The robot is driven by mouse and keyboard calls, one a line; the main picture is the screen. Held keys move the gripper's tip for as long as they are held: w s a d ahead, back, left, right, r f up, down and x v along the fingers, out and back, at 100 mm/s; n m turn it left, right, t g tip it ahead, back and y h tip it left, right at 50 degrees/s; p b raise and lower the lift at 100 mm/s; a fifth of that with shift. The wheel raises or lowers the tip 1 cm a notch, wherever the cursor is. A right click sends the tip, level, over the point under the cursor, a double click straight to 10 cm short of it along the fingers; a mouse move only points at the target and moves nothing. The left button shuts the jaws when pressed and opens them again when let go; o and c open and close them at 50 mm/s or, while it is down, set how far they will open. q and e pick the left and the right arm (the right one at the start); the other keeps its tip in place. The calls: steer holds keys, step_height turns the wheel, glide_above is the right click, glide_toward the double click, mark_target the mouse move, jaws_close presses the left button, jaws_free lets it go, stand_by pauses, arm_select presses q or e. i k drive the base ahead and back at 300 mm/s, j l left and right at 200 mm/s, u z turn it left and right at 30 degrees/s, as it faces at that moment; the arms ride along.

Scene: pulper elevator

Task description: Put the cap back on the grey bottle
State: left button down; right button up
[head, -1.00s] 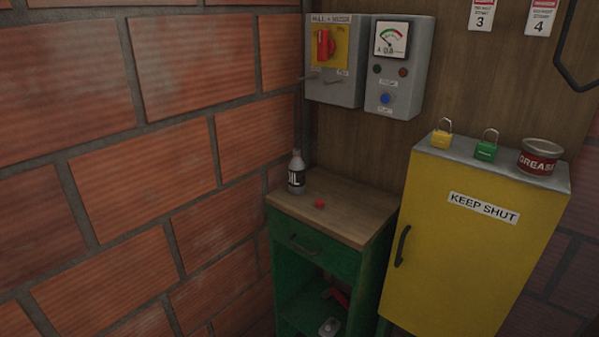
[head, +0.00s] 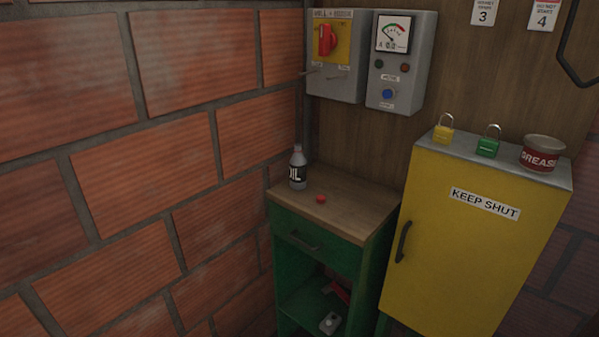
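The grey bottle (head: 298,168), with a black label reading "OIL", stands upright near the back left corner of the wooden top of a green cabinet. A small red cap (head: 321,199) lies on the same top, in front and to the right of the bottle, apart from it. Neither of my grippers shows in the head view.
The green cabinet (head: 313,238) has a drawer and an open shelf with a red item and a grey item. A yellow "KEEP SHUT" cabinet (head: 470,240) stands at its right, bearing a yellow padlock (head: 443,134), a green padlock (head: 487,147) and a grease tin (head: 541,154). Brick wall borders the left.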

mark_target(298, 163)
steer(key=i+l+u, duration=0.25)
steer(key=i, duration=0.15)
steer(key=i+l+u, duration=0.3)
steer(key=i, duration=0.15)
steer(key=j, duration=0.1)
